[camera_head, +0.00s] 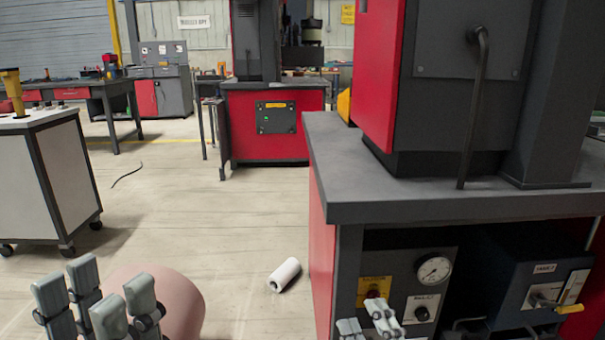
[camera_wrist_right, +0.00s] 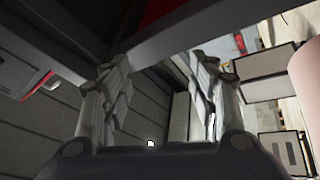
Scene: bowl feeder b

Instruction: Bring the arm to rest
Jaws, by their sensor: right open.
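My left gripper (camera_head: 97,286) is at the lower left of the head view, its grey fingers pointing up and spread apart, with nothing between them. My right gripper (camera_head: 366,325) shows only by its fingertips at the bottom edge of the head view, in front of the red and grey machine's lower panel. In the right wrist view the two fingers of my right gripper (camera_wrist_right: 157,78) stand apart and hold nothing. A dark ledge passes close beyond them there. The rest of my right arm is hidden in the head view.
The machine's grey top (camera_head: 400,185) juts out above my right gripper. A gauge (camera_head: 433,270) and a yellow-handled valve (camera_head: 560,300) are on its front. A white roll (camera_head: 284,275) lies on the floor. A white cart (camera_head: 55,180) stands left. The floor between is mostly clear.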

